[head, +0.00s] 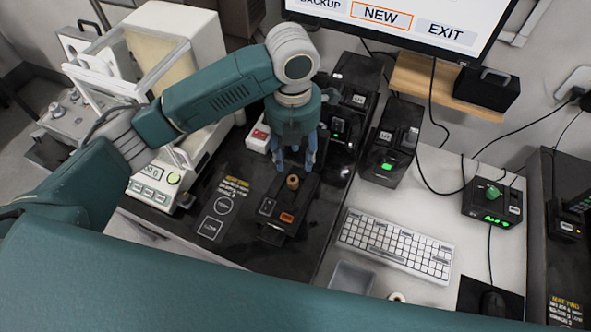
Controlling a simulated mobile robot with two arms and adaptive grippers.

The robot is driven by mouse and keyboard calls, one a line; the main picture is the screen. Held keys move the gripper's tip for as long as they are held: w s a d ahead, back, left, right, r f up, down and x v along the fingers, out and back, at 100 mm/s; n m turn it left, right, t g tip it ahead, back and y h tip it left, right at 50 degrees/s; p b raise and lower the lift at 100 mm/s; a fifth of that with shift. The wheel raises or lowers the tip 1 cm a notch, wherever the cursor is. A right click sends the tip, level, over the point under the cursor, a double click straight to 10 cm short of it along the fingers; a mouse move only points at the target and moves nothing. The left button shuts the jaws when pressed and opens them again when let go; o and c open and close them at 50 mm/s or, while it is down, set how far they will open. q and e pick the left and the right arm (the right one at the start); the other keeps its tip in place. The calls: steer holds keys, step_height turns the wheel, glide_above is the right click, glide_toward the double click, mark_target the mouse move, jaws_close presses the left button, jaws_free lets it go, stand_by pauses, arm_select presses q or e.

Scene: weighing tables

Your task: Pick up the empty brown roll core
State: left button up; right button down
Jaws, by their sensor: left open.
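The small brown roll core (292,183) stands on a black device (284,214) with an orange button, on the dark mat of the left table. My left gripper (295,166) points down just behind and above the core in the picture. Its fingers are apart, and nothing shows between them. Whether the fingertips reach down beside the core is unclear. My right gripper is not in view.
A white balance with a glass chamber (150,60) stands left of my arm. Black devices (390,143) stand behind and to the right. A white keyboard (395,245), a grey tray (351,278) and a screen (400,20) are to the right. Cables cross the right side.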

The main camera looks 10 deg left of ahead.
mark_target(292, 180)
arm_select(q)
steer(key=f, duration=0.2)
steer(key=f+p, duration=0.1)
steer(key=shift+s+a+f, duration=0.15)
steer(key=shift+a+f, duration=0.05)
steer(key=shift+f, duration=0.6)
step_height(292, 180, down, 5)
steer(key=shift+a+r+p, duration=0.1)
steer(key=shift+p, duration=1.05)
steer(key=shift+w+f, duration=0.2)
steer(key=shift+f, duration=0.1)
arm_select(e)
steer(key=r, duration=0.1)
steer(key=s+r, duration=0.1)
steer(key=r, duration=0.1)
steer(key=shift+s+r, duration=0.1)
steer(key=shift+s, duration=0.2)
arm_select(q)
steer(key=shift+c, duration=0.6)
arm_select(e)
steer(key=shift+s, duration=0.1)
arm_select(q)
steer(key=c, duration=0.8)
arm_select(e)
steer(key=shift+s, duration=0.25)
